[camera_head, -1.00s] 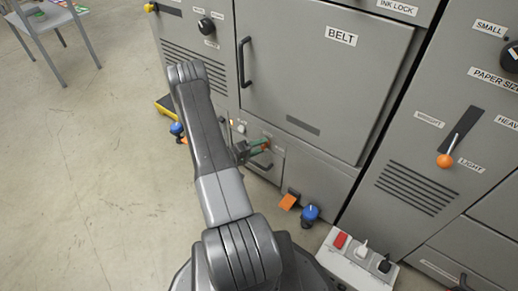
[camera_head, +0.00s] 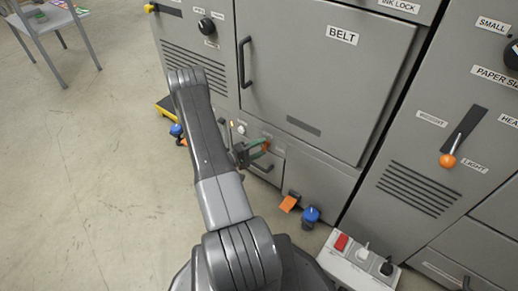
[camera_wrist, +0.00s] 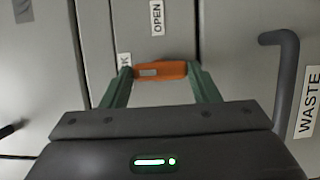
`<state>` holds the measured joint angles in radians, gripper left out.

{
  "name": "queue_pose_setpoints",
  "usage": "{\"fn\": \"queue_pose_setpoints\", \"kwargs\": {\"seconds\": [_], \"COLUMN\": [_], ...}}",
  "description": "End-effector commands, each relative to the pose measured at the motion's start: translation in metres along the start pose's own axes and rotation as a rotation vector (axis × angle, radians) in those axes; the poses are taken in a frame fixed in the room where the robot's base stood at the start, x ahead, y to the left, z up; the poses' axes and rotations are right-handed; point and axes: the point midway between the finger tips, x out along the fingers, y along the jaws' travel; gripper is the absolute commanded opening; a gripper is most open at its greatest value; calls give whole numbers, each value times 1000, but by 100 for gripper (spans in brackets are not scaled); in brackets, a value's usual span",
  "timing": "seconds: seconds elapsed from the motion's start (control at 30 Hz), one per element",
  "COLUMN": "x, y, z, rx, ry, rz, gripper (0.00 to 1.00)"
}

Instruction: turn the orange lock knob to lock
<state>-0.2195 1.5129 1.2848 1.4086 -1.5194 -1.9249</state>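The orange lock knob (camera_wrist: 160,71) is a short bar lying across the wrist view, with a pale mark near its left end. That end is beside a label of which only a final K shows (camera_wrist: 125,60); the OPEN label (camera_wrist: 157,17) is above the bar. My gripper (camera_wrist: 159,73) has its green fingers at both ends of the bar, apparently touching it with no clear gap. In the head view my gripper (camera_head: 261,149) is at the low panel under the BELT door, and a little of the knob (camera_head: 266,146) shows by the fingertips.
A dark handle (camera_wrist: 288,70) and the WASTE label (camera_wrist: 307,103) are at the right of the wrist view.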

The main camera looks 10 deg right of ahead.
Motion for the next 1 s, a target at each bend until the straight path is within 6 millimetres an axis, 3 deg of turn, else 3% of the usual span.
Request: {"fn": "queue_pose_setpoints", "kwargs": {"seconds": [0.03,0.1,0.47,0.57,1.0], "x": [0,0,-5,-17,-111], "y": [0,0,0,1,1], "z": [0,0,0,-1,-1], "rx": [-1,-1,0,1,0], "ry": [2,2,2,3,5], "rz": [0,0,0,-1,0], "gripper": [64,76,76,76,76]}}
